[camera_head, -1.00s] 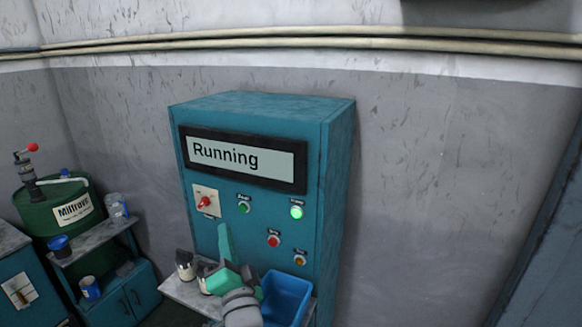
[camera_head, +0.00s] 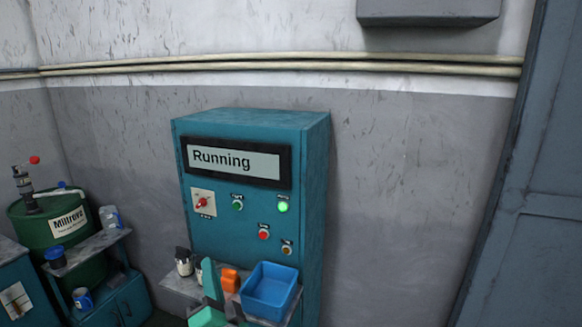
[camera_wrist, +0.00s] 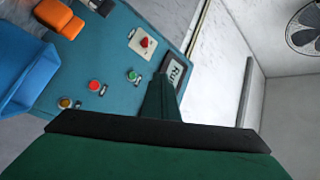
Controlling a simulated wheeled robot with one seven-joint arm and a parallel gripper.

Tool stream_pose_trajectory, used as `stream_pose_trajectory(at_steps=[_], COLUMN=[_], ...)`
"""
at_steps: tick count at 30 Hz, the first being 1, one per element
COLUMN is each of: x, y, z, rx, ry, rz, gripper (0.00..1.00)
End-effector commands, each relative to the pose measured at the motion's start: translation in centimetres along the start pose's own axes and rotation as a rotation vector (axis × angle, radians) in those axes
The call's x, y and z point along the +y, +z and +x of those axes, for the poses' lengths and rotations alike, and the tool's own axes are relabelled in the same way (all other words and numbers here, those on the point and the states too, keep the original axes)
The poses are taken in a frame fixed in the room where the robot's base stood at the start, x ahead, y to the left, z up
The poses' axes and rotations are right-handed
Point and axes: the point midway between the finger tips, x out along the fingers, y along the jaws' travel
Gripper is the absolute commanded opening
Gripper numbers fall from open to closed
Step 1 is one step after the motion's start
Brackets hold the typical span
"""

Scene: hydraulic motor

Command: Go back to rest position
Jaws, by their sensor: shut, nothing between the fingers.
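My gripper (camera_head: 209,265) shows as a green shape at the bottom of the head view, in front of the shelf of the teal control cabinet (camera_head: 250,218). In the wrist view its green fingers (camera_wrist: 162,80) are together with nothing between them, and they point toward the cabinet panel. The cabinet display (camera_head: 235,163) reads "Running". A green lamp (camera_head: 283,207) is lit on the panel. A red switch (camera_head: 202,203) sits on a pale plate at the left.
The shelf (camera_head: 180,284) holds a blue bin (camera_head: 269,290), an orange object (camera_head: 230,279) and a dark-topped container (camera_head: 184,262). A green drum (camera_head: 35,226) and a side table (camera_head: 92,245) stand at the left. A grey-blue door or panel (camera_head: 530,230) is at the right.

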Motion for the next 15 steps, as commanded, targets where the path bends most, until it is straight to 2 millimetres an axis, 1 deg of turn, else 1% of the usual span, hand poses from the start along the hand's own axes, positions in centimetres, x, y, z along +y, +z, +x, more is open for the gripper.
stream_pose_trajectory(at_steps=[1,5,10,14,15], x=[0.7,2.3,4.9,7.6,8.6], y=[0.2,0.7,1.6,2.5,2.9], z=[-0.5,-1.6,-3.6,-6.0,-7.0], rx=[0.002,0.010,0.019,0.029,0.031], ry=[0.009,0.028,0.062,0.100,0.115], rz=[-0.004,-0.024,-0.057,-0.097,-0.112], gripper=[0.00,0.00,0.00,0.00,0.00])
